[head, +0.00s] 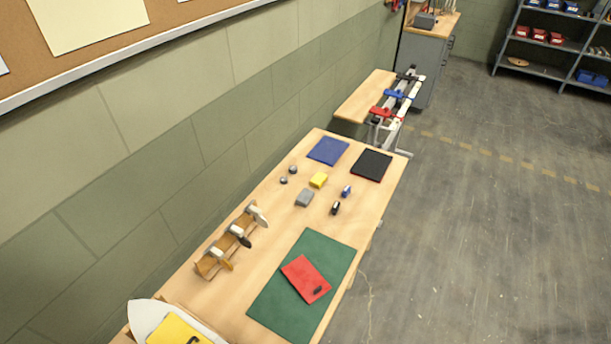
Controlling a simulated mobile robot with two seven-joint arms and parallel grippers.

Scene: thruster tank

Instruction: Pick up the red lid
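The red lid (306,279) is a flat red rectangle with a small dark piece near its lower right corner. It lies at an angle on the green mat (274,306) near the front of the wooden table. Nothing covers it. Neither of my grippers is in the head view.
A wooden rack (230,243) with several thruster-like parts stands left of the mat. A white hull with a yellow top (177,327) is at the bottom left.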

